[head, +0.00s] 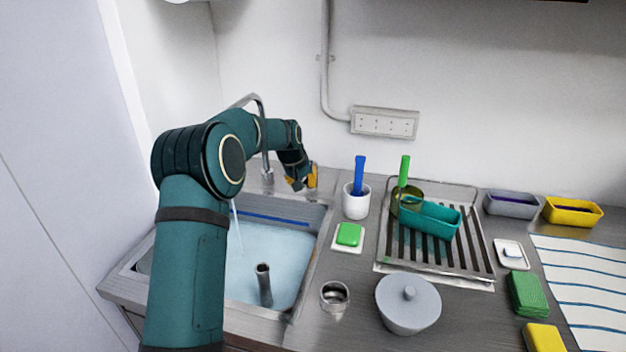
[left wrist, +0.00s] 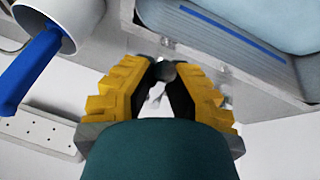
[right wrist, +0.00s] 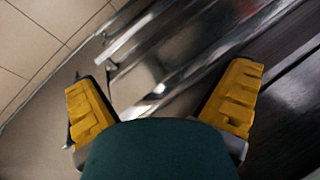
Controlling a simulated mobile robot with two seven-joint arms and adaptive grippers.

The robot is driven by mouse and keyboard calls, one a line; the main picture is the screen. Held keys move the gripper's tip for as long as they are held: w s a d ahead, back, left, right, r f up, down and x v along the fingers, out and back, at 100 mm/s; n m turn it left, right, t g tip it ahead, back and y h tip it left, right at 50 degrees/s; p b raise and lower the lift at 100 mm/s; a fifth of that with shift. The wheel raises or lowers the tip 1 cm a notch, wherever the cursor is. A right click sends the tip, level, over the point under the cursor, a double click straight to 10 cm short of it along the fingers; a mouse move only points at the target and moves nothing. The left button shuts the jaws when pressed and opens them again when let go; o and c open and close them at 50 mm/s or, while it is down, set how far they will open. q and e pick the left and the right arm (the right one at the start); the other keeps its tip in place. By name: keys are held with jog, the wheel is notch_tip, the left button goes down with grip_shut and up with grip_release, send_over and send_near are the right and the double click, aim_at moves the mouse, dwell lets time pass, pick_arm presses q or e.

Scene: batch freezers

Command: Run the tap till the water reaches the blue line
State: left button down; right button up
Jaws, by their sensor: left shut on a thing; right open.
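The sink (head: 318,235) holds pale blue water (head: 275,258). The blue line (head: 262,216) runs along its back inner wall. The water's edge lies a little below the line, with a narrow gap of wall between them. The line (left wrist: 232,30) also shows in the left wrist view. A thin stream of water (head: 237,228) falls into the sink beside my left arm. The metal tap (head: 263,135) stands behind, partly hidden by that arm. My left gripper (head: 304,180) is shut on a small grey tap knob (left wrist: 164,72). My right gripper (right wrist: 160,95) is open and empty.
An upright pipe (head: 264,285) stands in the water. Right of the sink are a white cup with a blue-handled tool (head: 356,203), a green sponge (head: 349,234), a grey lidded pot (head: 408,305) and a draining rack (head: 437,283) holding a teal tray (head: 430,218).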

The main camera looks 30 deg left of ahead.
pick_arm(q)
jog(key=shift+s+a+f+m, duration=0.15)
jog(key=shift+s+a+m, duration=0.1)
jog(key=shift+a+m, duration=0.45)
jog(key=c, duration=1)
grip_release()
jog(key=shift+a, duration=0.1)
jog(key=shift+o, duration=0.2)
jog(key=shift+h, duration=0.3)
jog(key=v, duration=1.2)
jog(key=shift+w, duration=0.1)
